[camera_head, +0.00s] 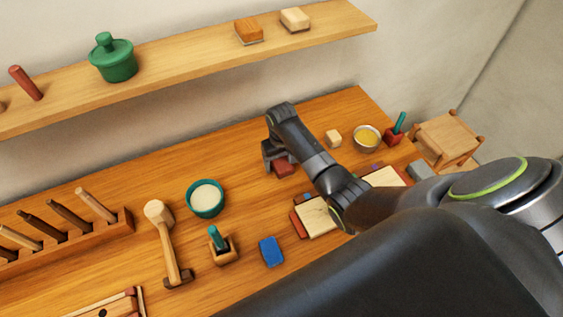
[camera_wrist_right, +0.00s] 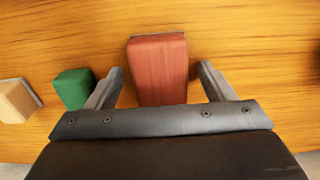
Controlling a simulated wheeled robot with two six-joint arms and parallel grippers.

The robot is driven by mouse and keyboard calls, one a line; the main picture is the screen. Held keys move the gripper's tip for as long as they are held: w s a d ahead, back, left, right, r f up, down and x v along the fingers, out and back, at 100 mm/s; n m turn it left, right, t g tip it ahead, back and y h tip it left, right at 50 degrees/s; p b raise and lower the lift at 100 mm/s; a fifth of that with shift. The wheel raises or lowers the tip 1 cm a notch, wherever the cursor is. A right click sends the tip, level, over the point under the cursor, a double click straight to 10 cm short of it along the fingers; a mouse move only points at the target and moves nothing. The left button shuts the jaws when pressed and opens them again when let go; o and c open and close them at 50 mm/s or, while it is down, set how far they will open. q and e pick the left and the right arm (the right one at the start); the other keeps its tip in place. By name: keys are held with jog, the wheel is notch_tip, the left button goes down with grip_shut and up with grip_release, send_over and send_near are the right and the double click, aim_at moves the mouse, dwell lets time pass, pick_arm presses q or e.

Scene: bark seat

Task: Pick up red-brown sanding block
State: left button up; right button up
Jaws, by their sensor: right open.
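The red-brown sanding block (camera_wrist_right: 158,68) lies on the wooden bench between the two fingers of my right gripper (camera_wrist_right: 160,85) in the right wrist view. Visible gaps show on both sides of it, so the fingers are open around it and not closed on it. In the head view the block (camera_head: 284,168) shows beside and partly behind my right gripper (camera_head: 272,160), which reaches down at the back of the bench. My left gripper is not in view.
A green block (camera_wrist_right: 74,88) and a tan block (camera_wrist_right: 16,100) lie left of the fingers. On the bench are a teal bowl (camera_head: 205,198), a mallet (camera_head: 165,240), a blue block (camera_head: 271,251) and a yellow-filled bowl (camera_head: 367,138). A shelf (camera_head: 180,68) runs along the wall above.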

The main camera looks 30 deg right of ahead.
aim_at(281, 161)
jog(key=shift+f, duration=0.2)
jog(key=c, duration=1.1)
jog(key=shift+o, duration=0.2)
jog(key=shift+r, duration=0.15)
notch_tip(281, 161, up, 10)
jog(key=shift+f+b, duration=0.1)
jog(key=shift+b, duration=0.7)
jog(key=o, duration=0.5)
jog(key=c, duration=0.4)
